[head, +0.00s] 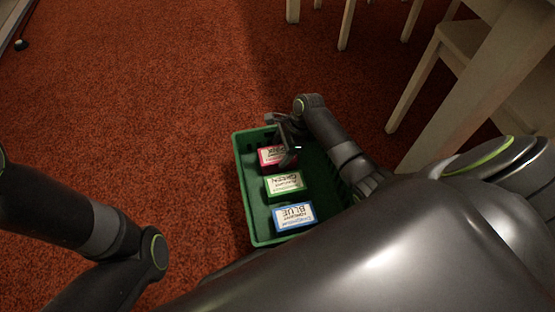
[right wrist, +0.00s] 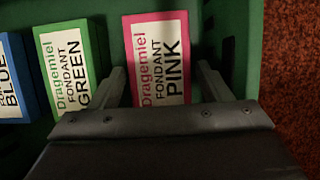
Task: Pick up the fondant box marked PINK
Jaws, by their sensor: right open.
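The pink fondant box, labelled PINK (right wrist: 160,58), lies in a green crate (head: 244,190). In the head view the pink box (head: 267,156) is at the crate's far end, partly covered by my right gripper (head: 288,150). In the right wrist view my right gripper (right wrist: 162,85) is open, with one finger on each side of the pink box. The left finger is in the gap between the pink and green boxes. I cannot tell whether the fingers touch the box. My left gripper is not in view; only part of my left arm shows.
A green box marked GREEN (head: 285,186) and a blue box marked BLUE (head: 294,216) lie nearer in the same crate. Pale wooden chairs (head: 466,45) stand at the right on the red carpet (head: 140,90). The carpet left of the crate is clear.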

